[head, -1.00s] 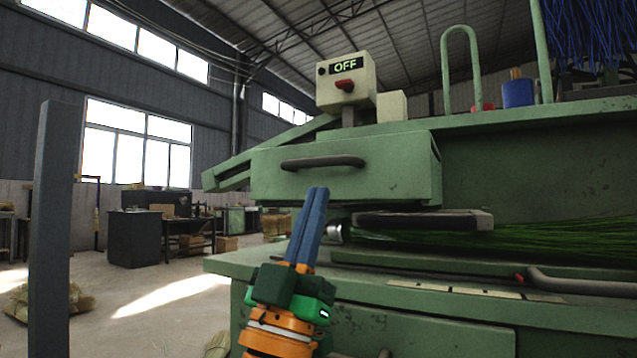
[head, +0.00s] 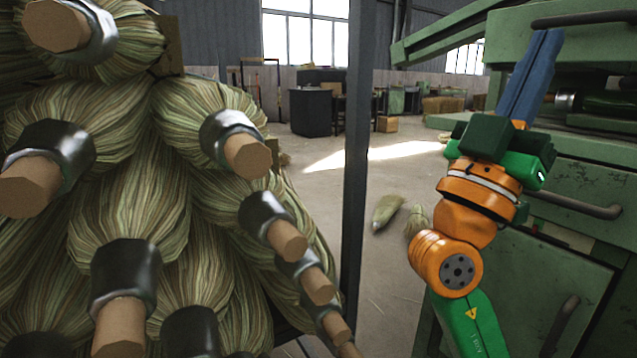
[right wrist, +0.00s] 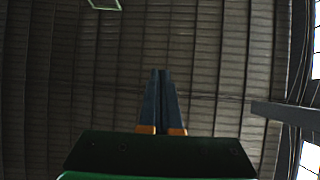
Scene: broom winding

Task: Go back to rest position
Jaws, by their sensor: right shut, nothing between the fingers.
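My right gripper (head: 545,52) is raised at the right of the head view, in front of the green machine (head: 590,190). Its blue fingers are together and point up, with nothing between them. The right wrist view also shows the right gripper (right wrist: 160,75), with its two fingers side by side against the ceiling. My left gripper is not in view.
A stack of straw brooms (head: 140,215) with wooden handle ends fills the left. A dark post (head: 355,150) stands beside it. Two straw bundles lie on the floor (head: 330,160) between post and machine. A dark cabinet (head: 310,112) stands farther back.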

